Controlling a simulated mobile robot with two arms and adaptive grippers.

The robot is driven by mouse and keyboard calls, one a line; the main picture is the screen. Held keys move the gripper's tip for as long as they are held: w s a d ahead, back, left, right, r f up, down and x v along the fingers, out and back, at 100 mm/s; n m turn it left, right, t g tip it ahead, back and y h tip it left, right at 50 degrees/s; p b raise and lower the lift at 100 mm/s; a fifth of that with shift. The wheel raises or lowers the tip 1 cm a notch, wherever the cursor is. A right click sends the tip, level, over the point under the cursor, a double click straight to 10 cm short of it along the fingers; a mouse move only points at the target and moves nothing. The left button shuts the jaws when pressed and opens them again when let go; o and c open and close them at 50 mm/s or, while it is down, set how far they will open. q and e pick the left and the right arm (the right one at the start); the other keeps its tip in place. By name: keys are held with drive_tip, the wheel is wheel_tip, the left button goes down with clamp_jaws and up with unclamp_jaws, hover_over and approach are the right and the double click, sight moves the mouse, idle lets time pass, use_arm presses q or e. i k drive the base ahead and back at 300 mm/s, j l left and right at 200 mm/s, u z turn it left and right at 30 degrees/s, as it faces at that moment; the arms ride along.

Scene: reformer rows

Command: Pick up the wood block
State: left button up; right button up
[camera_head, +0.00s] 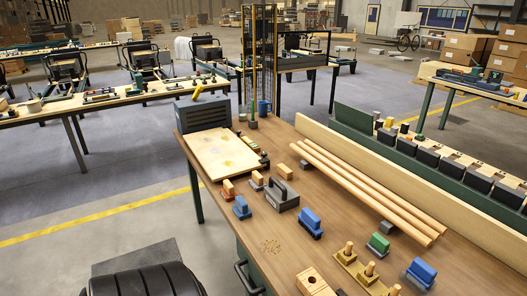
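Several pieces could be the wood block, and I cannot tell which one is meant. A small tan wood block (285,171) lies on the brown workbench (240,215), behind a grey tool with a handle (282,196). Another small wooden piece (257,178) sits to its left on a dark base. A pale wooden block with a round hole (312,282) lies at the bench's near edge, partly cut off by the frame. Neither of my grippers shows in this view.
Long wooden rods (372,192) lie along the bench's right side, beside a tall pale board (400,180). A flat wooden board (220,153) lies at the back left. Blue-topped tools (311,222) and a pegged wooden piece (360,268) stand near the front. The bench's left front is mostly clear.

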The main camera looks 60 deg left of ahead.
sight(282, 170)
drive_tip(key=j+u, duration=0.25)
drive_tip(key=u, duration=0.2)
drive_tip(key=j+u, duration=0.2)
drive_tip(key=u, duration=0.3)
drive_tip(key=i+j+u, duration=0.15)
drive_tip(key=u, duration=0.3)
drive_tip(key=i+j, duration=0.2)
drive_tip(key=j, duration=0.15)
